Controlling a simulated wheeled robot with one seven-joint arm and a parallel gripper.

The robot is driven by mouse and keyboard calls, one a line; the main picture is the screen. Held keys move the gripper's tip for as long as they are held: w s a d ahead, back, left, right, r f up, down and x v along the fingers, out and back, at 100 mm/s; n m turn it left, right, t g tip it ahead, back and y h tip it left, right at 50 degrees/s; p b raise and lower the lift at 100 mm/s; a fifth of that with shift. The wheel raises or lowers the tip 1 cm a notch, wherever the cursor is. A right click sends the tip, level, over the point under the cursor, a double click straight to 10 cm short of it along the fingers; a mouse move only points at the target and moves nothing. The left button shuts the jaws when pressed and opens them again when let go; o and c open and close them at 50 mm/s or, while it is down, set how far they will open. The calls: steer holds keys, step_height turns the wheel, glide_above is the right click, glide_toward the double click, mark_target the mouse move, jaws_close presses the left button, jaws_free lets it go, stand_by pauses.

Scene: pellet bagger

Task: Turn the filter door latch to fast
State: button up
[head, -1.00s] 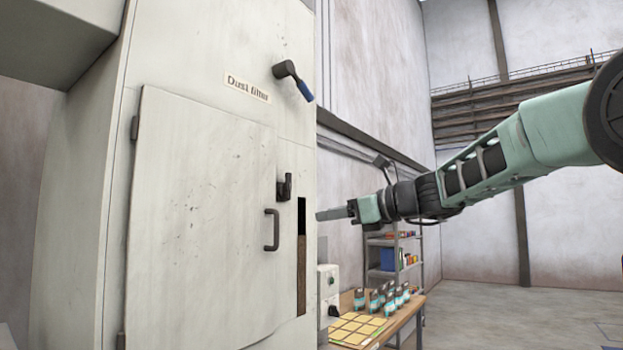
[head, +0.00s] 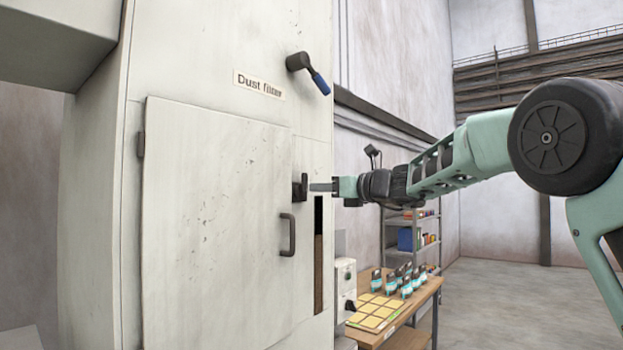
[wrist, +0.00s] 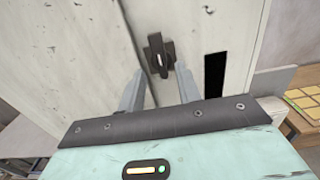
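The filter door (head: 215,215) is closed on the cabinet labelled Dust filter. Its black latch (head: 299,187) sits at the door's right edge, above the black door handle (head: 287,235). The latch also shows in the wrist view (wrist: 159,56), with its grip roughly upright. My gripper (head: 318,187) points left at the latch, its fingertips close to it in the head view. In the wrist view my gripper (wrist: 158,85) is open, with fingers apart and the latch beyond and between their tips. I cannot tell whether a finger touches it.
A blue-tipped lever (head: 312,73) juts out above the latch. A dark slot window (head: 318,255) lies to the right of the door. A wooden table (head: 410,318) with pouches and yellow cards stands behind at the right. Open floor (head: 515,305) lies further right.

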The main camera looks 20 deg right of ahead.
mark_target(306, 188)
steer(key=shift+p+x, duration=0.85)
steer(key=shift+x, duration=1.4)
jaws_close()
